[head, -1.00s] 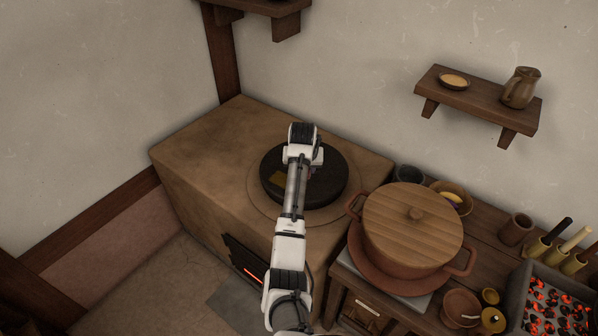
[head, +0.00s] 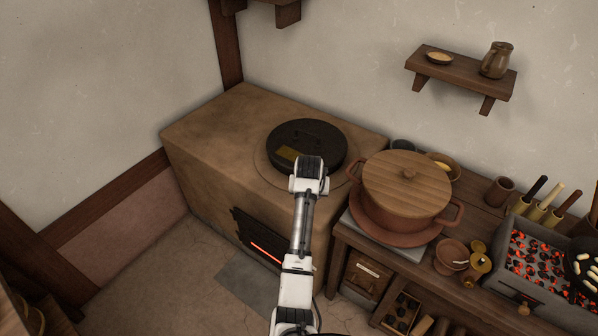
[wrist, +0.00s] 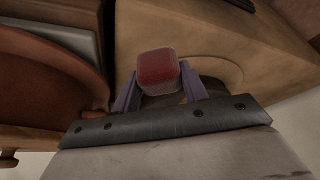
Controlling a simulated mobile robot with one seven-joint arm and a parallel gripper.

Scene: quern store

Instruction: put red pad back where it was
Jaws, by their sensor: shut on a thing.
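The red pad (wrist: 157,66) shows in the wrist view as a small rounded red block. My gripper (wrist: 157,88) is shut on it, with one purple finger on each side. In the head view my arm hides the jaws and the pad. My wrist is in front of the near edge of the round black lid (head: 308,140), which sits on the clay stove (head: 205,135). I cannot tell how high the pad is above the stove.
A large pot with a wooden lid (head: 406,184) stands close to the right of my arm. A brazier of glowing coals (head: 540,262) is farther right. Small bowls (head: 452,254) stand between them. The stove's left top is clear. A wall shelf (head: 462,75) hangs above.

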